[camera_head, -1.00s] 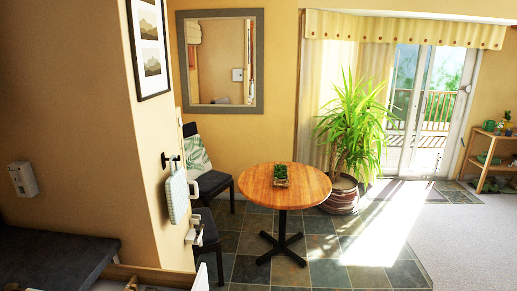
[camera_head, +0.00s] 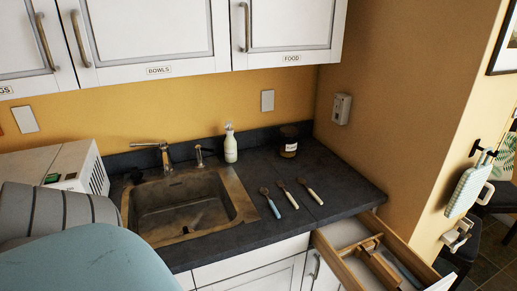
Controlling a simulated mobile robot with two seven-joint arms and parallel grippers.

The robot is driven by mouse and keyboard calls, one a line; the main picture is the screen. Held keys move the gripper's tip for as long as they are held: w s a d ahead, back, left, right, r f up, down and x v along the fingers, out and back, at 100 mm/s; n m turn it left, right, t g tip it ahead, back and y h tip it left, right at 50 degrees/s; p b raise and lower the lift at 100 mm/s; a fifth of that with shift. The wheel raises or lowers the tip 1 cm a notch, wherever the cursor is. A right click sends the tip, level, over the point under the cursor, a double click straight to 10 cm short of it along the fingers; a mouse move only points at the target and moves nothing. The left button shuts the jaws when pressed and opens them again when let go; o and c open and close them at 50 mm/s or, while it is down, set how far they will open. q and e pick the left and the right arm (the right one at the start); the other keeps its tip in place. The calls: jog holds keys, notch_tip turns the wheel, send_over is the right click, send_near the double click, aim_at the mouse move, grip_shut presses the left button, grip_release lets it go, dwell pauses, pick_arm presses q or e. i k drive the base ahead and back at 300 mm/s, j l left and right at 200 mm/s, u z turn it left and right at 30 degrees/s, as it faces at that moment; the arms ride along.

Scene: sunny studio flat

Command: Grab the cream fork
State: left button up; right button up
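Three small utensils lie side by side on the dark counter right of the sink. The left one has a pale blue handle (camera_head: 273,207). The middle utensil (camera_head: 290,199) and the right utensil (camera_head: 314,196) have cream handles. Their heads are brownish and too small to tell which is the cream fork. Neither of my grippers is in view, and nothing visible touches the utensils.
The sink (camera_head: 187,205) is left of the utensils. A white bottle (camera_head: 230,148) and dark jar (camera_head: 289,143) stand behind. An open drawer (camera_head: 335,245) with an organiser juts out at front right. A white appliance (camera_head: 62,166) stands left. Cabinets (camera_head: 155,35) hang above.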

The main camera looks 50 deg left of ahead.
aim_at(288, 194)
jog(key=u, duration=1.4)
